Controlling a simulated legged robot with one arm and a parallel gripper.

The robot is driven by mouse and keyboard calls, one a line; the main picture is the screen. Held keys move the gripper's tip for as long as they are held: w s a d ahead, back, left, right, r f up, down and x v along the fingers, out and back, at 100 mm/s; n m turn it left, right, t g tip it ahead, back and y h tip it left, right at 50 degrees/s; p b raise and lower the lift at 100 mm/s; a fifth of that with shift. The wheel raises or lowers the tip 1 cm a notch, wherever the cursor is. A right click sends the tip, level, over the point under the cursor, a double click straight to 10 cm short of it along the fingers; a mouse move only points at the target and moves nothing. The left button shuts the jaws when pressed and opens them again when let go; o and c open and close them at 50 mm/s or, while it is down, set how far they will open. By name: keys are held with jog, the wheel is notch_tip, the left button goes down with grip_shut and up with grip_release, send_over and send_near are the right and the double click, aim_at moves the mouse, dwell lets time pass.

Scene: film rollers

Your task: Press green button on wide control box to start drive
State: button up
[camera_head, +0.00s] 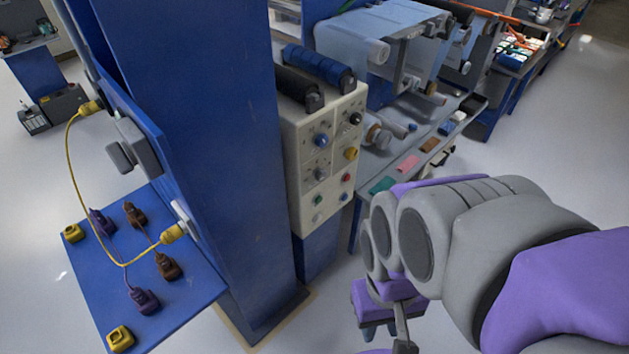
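The wide control box (331,143) is a cream panel mounted beside a blue column, near the middle of the view. Its face carries blue, black, yellow and red knobs or buttons.
A blue column (235,150) stands directly left of the box. A blue board (150,290) with yellow, purple and brown plugs and cables juts out at lower left. A bench (425,150) with film rollers is behind right. Pale floor shows below the box.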

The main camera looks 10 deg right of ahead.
grip_shut()
dwell(1.2)
